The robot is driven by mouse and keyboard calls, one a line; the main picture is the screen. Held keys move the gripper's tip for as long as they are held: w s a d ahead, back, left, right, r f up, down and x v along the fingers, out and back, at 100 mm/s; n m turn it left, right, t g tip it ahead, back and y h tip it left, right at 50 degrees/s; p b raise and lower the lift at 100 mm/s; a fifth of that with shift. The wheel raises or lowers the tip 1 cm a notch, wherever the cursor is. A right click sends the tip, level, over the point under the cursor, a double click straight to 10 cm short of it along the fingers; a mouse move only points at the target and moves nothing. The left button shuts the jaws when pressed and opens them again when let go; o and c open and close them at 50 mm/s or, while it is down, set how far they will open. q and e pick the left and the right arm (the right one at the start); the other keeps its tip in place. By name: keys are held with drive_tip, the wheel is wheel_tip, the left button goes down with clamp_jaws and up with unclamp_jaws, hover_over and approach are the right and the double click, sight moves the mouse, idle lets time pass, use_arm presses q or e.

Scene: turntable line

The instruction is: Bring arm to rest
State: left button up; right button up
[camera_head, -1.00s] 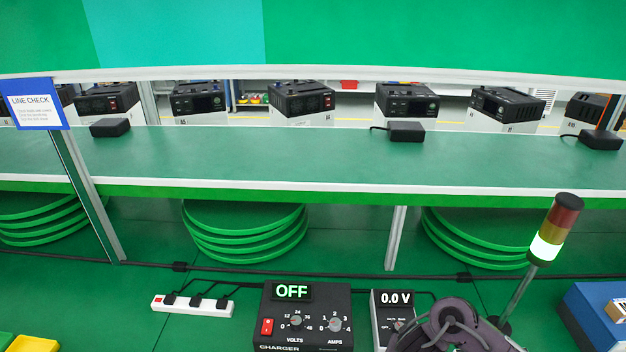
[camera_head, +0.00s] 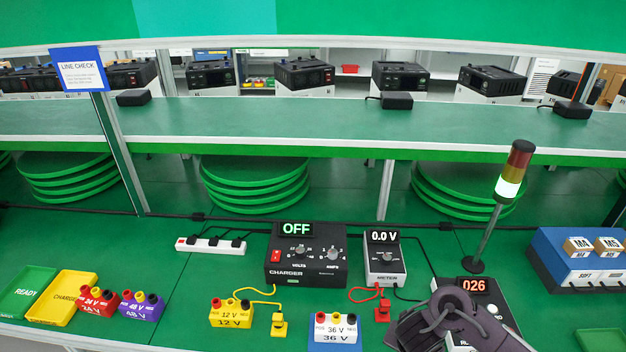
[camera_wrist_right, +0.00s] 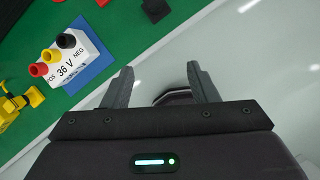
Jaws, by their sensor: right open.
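My right gripper (camera_wrist_right: 158,85) is open in the right wrist view, its two grey fingers apart with nothing between them. It is over the pale floor beyond the bench edge, beside the white 36 V block (camera_wrist_right: 68,62) on its blue mat (camera_wrist_right: 97,66). In the head view my right arm covers the lower right part of the bench, and its fingers do not show. The 36 V block (camera_head: 335,328) stands to the left of the arm, apart from it. My left gripper is not in view.
The charger (camera_head: 306,257) reads OFF and the meter (camera_head: 384,262) reads 0.0 V. A yellow 12 V block (camera_head: 231,314), red 24 V block (camera_head: 97,302) and purple 48 V block (camera_head: 141,306) stand along the front. A signal tower (camera_head: 497,220) rises behind my arm.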

drive_tip(key=s+a+f+m+g+y+b, duration=0.1)
drive_tip(key=s+a+f+m+y+b, duration=0.15)
drive_tip(key=f+m, duration=0.55)
drive_tip(key=s+a+f+m+y+b, duration=0.1)
drive_tip(key=s+f+m, duration=0.3)
drive_tip(key=f, duration=0.9)
drive_tip(key=s+a+f+m+g+y+b, duration=0.1)
drive_tip(key=s+f+m+y+b, duration=0.3)
drive_tip(key=f, duration=0.6)
drive_tip(key=s+d+f+m+h, duration=0.2)
drive_tip(key=s+f+m, duration=0.3)
drive_tip(key=s, duration=0.7)
drive_tip(key=s+d+f+m+h, duration=0.3)
drive_tip(key=s+d+f+m, duration=0.1)
drive_tip(key=s+f, duration=0.6)
drive_tip(key=shift+s+d+m+g, duration=0.2)
drive_tip(key=shift+s+m+g, duration=0.1)
drive_tip(key=shift+s+m, duration=0.6)
